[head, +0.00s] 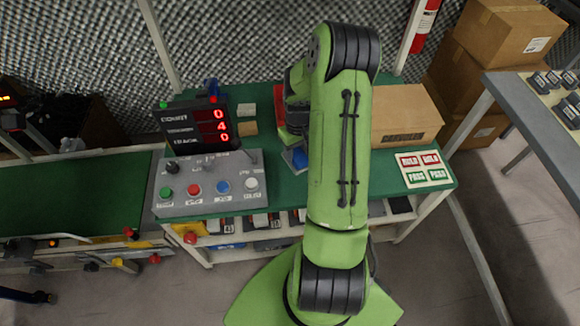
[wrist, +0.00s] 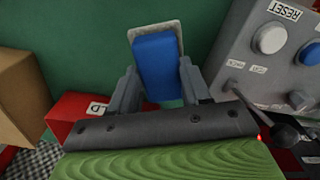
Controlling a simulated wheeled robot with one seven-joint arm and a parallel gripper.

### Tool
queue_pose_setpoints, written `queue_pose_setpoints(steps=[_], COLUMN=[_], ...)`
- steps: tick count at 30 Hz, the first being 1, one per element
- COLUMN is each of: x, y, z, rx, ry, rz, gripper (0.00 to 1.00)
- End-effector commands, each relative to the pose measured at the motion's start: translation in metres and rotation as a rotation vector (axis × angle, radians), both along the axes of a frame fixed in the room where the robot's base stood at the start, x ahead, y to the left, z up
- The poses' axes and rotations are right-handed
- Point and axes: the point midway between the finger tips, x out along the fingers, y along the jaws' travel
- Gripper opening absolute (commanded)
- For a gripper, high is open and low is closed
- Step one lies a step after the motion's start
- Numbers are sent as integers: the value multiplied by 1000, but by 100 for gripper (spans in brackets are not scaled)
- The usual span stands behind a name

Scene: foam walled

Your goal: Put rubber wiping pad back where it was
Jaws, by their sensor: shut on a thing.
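The rubber wiping pad (wrist: 156,66) is a blue block with a pale grey layer that shows around its far edge. In the wrist view it sits between the two grey fingers of my gripper (wrist: 158,88), which is shut on it. In the head view the blue pad (head: 299,158) shows just left of my arm, over the green bench top (head: 280,186). My gripper is mostly hidden behind my arm there. I cannot tell whether the pad touches the bench.
The grey control panel (wrist: 240,75) with its buttons stands close on the right in the wrist view. A red labelled container (wrist: 72,108) and a cardboard box (wrist: 20,98) are at the left. Red and green cards (head: 426,168) lie at the bench's right end.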

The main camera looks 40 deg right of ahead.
Motion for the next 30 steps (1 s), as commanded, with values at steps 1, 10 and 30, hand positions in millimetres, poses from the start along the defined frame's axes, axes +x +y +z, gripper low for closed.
queue_pose_setpoints(steps=[1,10,30], x=[-1,-1,-1], y=[0,0,0], z=[-19,-67,-84], rx=[4,3,0], ry=[4,3,2], rz=[-2,-1,-1], gripper=[19,19,73])
